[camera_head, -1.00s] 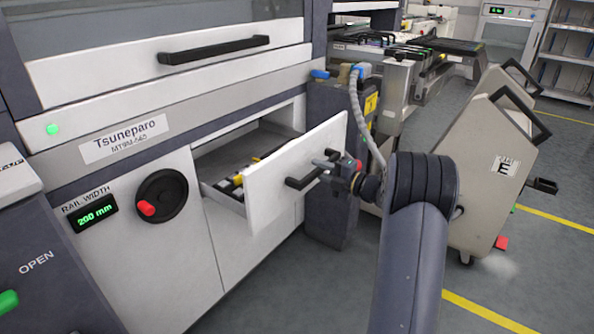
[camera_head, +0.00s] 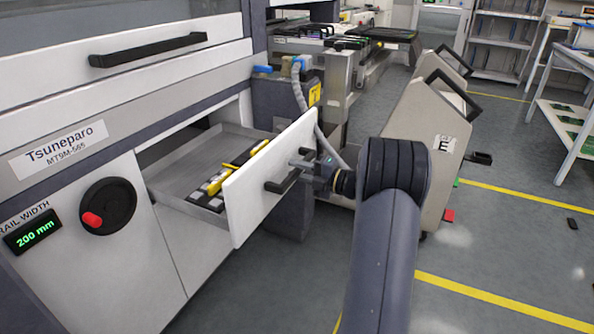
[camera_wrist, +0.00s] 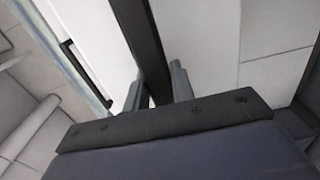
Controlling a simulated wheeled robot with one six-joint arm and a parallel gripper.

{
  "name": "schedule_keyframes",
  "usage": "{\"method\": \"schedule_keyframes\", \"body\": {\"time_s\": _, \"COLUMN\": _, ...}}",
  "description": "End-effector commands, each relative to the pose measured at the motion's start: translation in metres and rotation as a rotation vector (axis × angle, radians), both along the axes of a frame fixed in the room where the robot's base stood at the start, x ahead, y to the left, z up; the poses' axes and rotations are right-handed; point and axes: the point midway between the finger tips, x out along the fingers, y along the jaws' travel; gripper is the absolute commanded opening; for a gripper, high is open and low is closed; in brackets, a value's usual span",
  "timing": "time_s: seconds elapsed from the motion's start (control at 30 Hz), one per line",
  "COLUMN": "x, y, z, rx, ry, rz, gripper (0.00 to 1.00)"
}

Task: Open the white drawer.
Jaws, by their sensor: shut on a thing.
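The white drawer (camera_head: 262,190) stands well out of the machine marked Tsuneparo, its white front apart from the cabinet face. Its grey tray (camera_head: 190,154) is exposed, with yellow and black items (camera_head: 238,167) lying inside. My gripper (camera_head: 302,166) is shut on the drawer's black bar handle (camera_head: 280,182), at the handle's right part. In the wrist view, the dark handle bar (camera_wrist: 146,45) runs between the two grey fingers (camera_wrist: 158,88). Part of the handle is hidden by my gripper in the head view.
A beige trolley (camera_head: 405,150) with a black handle is to the right. The floor (camera_head: 500,245) with yellow lines is open at the lower right.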

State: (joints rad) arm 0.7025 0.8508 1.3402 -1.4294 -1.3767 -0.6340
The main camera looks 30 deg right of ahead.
Motion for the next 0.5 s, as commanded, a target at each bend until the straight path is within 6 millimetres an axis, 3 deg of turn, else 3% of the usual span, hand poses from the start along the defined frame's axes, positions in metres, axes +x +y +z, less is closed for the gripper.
{"method": "schedule_keyframes", "body": {"time_s": 0.3, "x": 0.0001, "y": 0.0002, "z": -0.0005, "rx": -0.001, "ry": 0.001, "rz": 0.000, "gripper": 0.45}}
{"method": "schedule_keyframes", "body": {"time_s": 0.5, "x": 0.0000, "y": 0.0000, "z": -0.0001, "rx": -0.001, "ry": 0.001, "rz": 0.000, "gripper": 0.45}}
